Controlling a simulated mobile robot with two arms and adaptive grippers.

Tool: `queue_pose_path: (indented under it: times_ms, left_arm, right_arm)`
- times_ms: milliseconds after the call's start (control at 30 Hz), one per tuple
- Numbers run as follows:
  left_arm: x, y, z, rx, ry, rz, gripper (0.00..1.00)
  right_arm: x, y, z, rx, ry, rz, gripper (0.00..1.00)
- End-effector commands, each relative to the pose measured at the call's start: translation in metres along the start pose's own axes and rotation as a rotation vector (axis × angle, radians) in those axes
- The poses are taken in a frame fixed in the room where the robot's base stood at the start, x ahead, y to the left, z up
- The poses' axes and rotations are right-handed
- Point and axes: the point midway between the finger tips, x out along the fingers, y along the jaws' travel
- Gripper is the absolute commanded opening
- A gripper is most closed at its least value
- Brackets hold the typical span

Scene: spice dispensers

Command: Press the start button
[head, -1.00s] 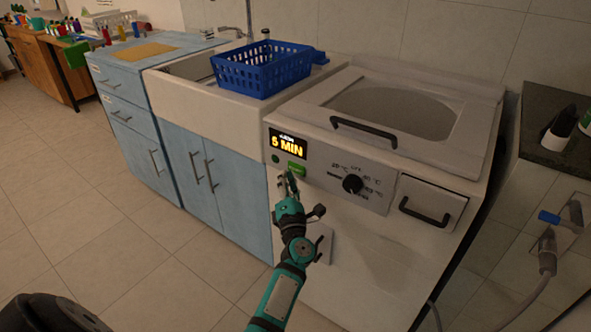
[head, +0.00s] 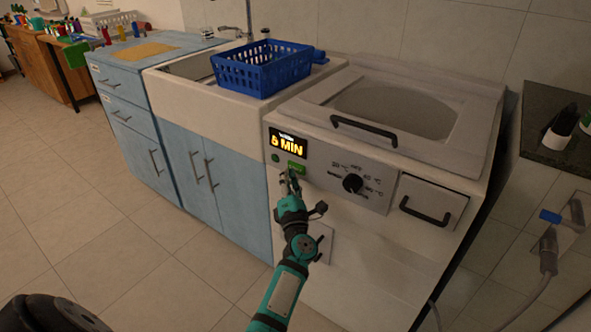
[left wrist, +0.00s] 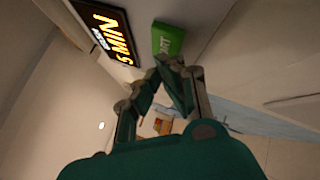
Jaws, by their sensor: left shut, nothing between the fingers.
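The green start button (head: 296,167) sits on the washing machine's front panel, under the lit display (head: 288,144) that reads 5 MIN. In the left wrist view the button (left wrist: 168,39) shows just beyond my fingertips, with the display (left wrist: 104,32) to its left. My left gripper (head: 289,178) is shut and empty, its tips right below the button. It also shows in the left wrist view (left wrist: 166,62), tips together near the button's lower edge. I cannot tell whether they touch it. My right gripper is not in view.
A black dial (head: 352,184) and a drawer with a black handle (head: 426,211) lie right of the button. A lid handle (head: 364,131) juts out above. A blue basket (head: 262,70) sits on the sink at left. The floor in front is clear.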

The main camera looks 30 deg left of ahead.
Motion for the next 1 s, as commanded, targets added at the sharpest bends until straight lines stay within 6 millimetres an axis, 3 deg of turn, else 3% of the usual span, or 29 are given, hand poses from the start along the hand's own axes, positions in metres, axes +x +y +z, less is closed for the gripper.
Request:
queue_pose_path:
  times_ms: [467, 1000]
  left_arm:
    - [0.0007, -0.0005, 0.0007, 0.0, 0.0, 0.0, 0.0]
    - [0.0035, -0.0023, 0.0027, -0.001, 0.0, 0.0, 0.0]
  right_arm:
    - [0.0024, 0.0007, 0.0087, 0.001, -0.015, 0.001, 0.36]
    - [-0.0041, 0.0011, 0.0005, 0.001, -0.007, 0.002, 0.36]
